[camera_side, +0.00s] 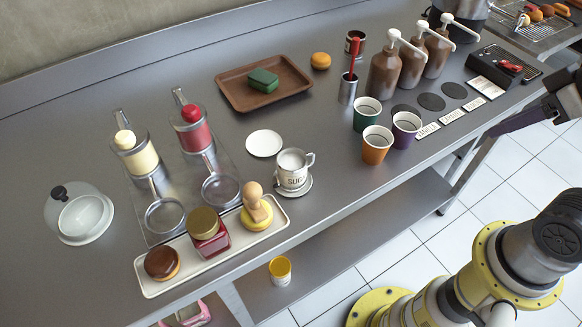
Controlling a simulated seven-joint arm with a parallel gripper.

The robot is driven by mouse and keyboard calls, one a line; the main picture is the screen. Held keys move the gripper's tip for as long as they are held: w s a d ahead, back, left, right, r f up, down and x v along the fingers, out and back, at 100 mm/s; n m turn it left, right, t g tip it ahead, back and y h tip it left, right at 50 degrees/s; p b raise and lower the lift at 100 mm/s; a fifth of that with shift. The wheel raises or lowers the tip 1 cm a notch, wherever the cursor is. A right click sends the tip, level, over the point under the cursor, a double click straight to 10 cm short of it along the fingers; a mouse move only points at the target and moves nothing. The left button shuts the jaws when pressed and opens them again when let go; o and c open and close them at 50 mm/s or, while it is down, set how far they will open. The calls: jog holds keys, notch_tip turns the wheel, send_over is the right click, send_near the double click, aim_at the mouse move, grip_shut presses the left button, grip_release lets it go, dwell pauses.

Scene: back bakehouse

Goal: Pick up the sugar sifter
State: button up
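The sugar sifter (292,178) is a pale metal cup with a side handle and partly readable "SUGA" lettering. It stands upright on a small white saucer (306,188) near the counter's front edge. Its top looks pale and rounded. What looks like my gripper (493,130) enters from the right edge as a dark purplish bar, far right of the sifter and touching nothing that I can make out. Its fingers cannot be told apart, so its opening is unclear.
An empty white plate (264,143) lies behind the sifter. A long tray (165,287) with a jar, a stamp-like wooden piece and a bun is at front left. Orange (376,148), green (367,112) and purple (405,127) cups stand to the right. Counter between sifter and cups is clear.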

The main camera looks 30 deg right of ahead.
jog(key=o, duration=1)
jog(key=w+a+r+n, duration=0.1)
jog(key=w+r+n, duration=0.4)
jog(key=r+n, duration=0.2)
jog(key=n+g, duration=0.6)
jog(key=n, duration=0.7)
send_over(292, 159)
notch_tip(292, 159, down, 9)
notch_tip(292, 159, down, 13)
jog(key=shift+r, duration=0.1)
